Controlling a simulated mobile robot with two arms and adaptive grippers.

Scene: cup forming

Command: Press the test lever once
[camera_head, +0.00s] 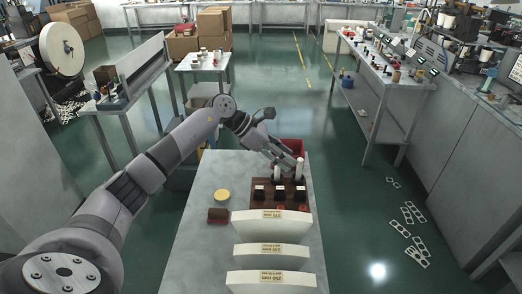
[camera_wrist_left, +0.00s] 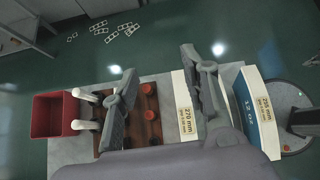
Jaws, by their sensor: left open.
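A brown control box (camera_head: 285,196) stands on the grey table, with two upright white-handled levers at its far edge: a left lever (camera_head: 277,172) and a right lever (camera_head: 299,169). Which one is the test lever I cannot tell. In the left wrist view the levers (camera_wrist_left: 84,125) stand at the left, beside the brown box (camera_wrist_left: 138,132), which carries red buttons. My left gripper (camera_head: 287,160) is open above the far part of the box, close to the levers; contact is unclear. In the wrist view its fingers (camera_wrist_left: 160,62) are spread, one over the box beside the levers, with nothing between them.
A red bin (camera_head: 292,146) stands just beyond the box. White labelled stacks (camera_head: 271,224) fill the near side of the table. Flat cut-outs (camera_head: 413,213) lie on the floor at right.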

